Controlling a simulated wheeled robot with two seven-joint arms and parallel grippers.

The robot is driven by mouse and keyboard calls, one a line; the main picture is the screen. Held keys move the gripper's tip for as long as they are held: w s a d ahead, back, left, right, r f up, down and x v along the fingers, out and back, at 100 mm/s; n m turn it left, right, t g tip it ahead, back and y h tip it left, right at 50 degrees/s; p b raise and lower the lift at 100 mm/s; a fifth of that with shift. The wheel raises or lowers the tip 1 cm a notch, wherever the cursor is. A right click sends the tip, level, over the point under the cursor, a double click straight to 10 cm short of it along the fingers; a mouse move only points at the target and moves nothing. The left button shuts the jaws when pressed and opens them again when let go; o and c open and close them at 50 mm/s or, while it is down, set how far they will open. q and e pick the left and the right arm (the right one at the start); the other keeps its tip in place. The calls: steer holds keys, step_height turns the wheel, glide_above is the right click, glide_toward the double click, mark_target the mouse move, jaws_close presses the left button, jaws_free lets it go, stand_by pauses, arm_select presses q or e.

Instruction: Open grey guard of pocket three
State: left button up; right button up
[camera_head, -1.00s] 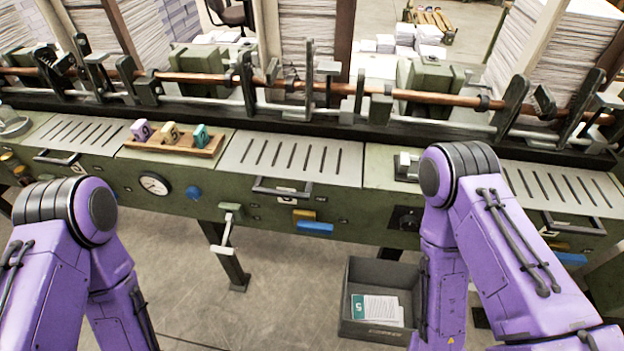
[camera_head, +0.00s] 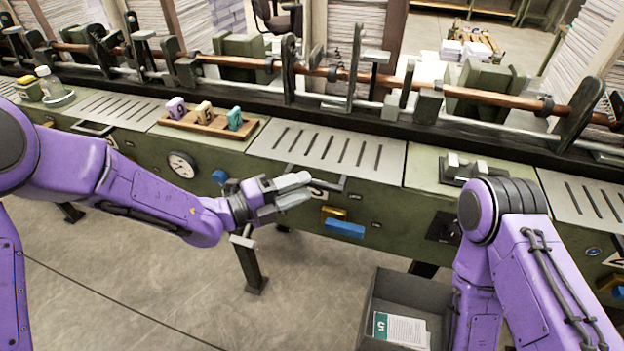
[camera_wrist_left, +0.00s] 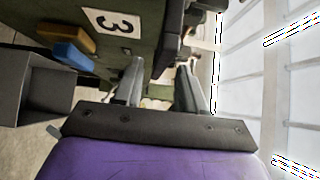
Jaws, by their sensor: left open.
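The grey guard (camera_head: 322,148) of pocket three is a slotted plate lying flat along the machine's green top, looking closed. Its dark handle bar (camera_head: 334,184) runs along its front edge. The "3" label (camera_head: 319,192) sits just below and also shows in the left wrist view (camera_wrist_left: 112,22). My left gripper (camera_head: 308,188) is open in front of the handle, its fingers pointing right along the front. In the left wrist view its two fingers (camera_wrist_left: 160,82) are apart, with a dark bar between or beyond them; contact cannot be told. My right gripper is not visible.
A blue block (camera_head: 345,228) and a yellow block (camera_head: 334,212) stick out below the label. A wooden tray (camera_head: 190,123) with coloured number blocks stands left of the guard. A grey bin (camera_head: 385,293) with papers is below. A copper rod (camera_head: 345,75) crosses behind.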

arm_select(q)
steer(key=shift+p+x, duration=0.3)
steer(key=shift+x, duration=1.45)
jaws_close()
